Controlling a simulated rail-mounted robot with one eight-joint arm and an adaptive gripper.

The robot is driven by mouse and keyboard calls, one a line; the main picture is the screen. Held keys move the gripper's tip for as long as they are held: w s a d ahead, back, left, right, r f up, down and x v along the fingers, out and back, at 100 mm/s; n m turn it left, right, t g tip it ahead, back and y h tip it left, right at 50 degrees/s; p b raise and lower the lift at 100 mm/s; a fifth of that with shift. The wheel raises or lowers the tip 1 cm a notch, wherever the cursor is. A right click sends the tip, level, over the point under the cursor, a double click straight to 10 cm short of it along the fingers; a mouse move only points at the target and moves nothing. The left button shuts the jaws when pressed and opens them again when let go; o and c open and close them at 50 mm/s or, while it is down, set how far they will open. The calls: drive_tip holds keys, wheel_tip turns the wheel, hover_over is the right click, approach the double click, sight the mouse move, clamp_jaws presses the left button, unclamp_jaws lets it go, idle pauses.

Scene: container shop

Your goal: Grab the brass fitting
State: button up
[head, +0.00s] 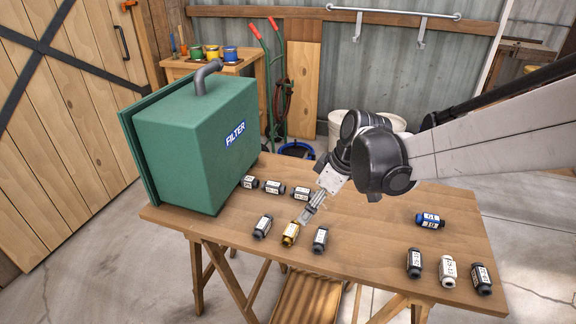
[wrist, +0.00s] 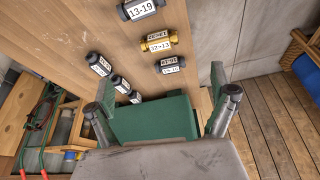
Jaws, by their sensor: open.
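The brass fitting (head: 290,234) is gold with a white label and lies on the wooden table between two dark fittings. In the wrist view the brass fitting (wrist: 158,43) lies ahead of the fingers, apart from them. My gripper (head: 308,216) is open and empty, just above and right of the brass fitting in the head view. In the wrist view the two fingers of my gripper (wrist: 162,112) are spread wide. One dark fitting (head: 263,226) is to its left and another (head: 320,239) to its right.
A green filter box (head: 200,140) stands at the table's left. Several dark fittings lie near it. A blue fitting (head: 430,220), a white fitting (head: 447,271) and two dark ones lie at the right. The table's middle right (head: 380,225) is clear.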

wheel_tip(320, 180, down, 2)
drive_tip(key=w+n, duration=0.1)
drive_tip(key=w, duration=0.1)
drive_tip(key=b, duration=0.1)
approach(291, 229)
drive_tip(key=shift+y, duration=0.3)
drive_tip(key=x, duration=0.3)
drive_tip(key=d+x, duration=0.1)
drive_tip(key=x, duration=0.1)
drive_tip(key=shift+f, duration=0.2)
drive_tip(key=shift+a+b+x, duration=0.1)
drive_tip(key=shift+b+x, duration=0.2)
drive_tip(key=shift+x, duration=1.05)
drive_tip(key=shift+a+b+x, duration=0.15)
drive_tip(key=shift+b+x, duration=0.1)
drive_tip(key=shift+x, duration=1.1)
drive_tip(key=shift+s, duration=0.15)
drive_tip(key=shift+r, duration=0.1)
drive_tip(key=shift+c, duration=0.5)
drive_tip(key=c, duration=1.2)
drive_tip(key=shift+r, duration=0.1)
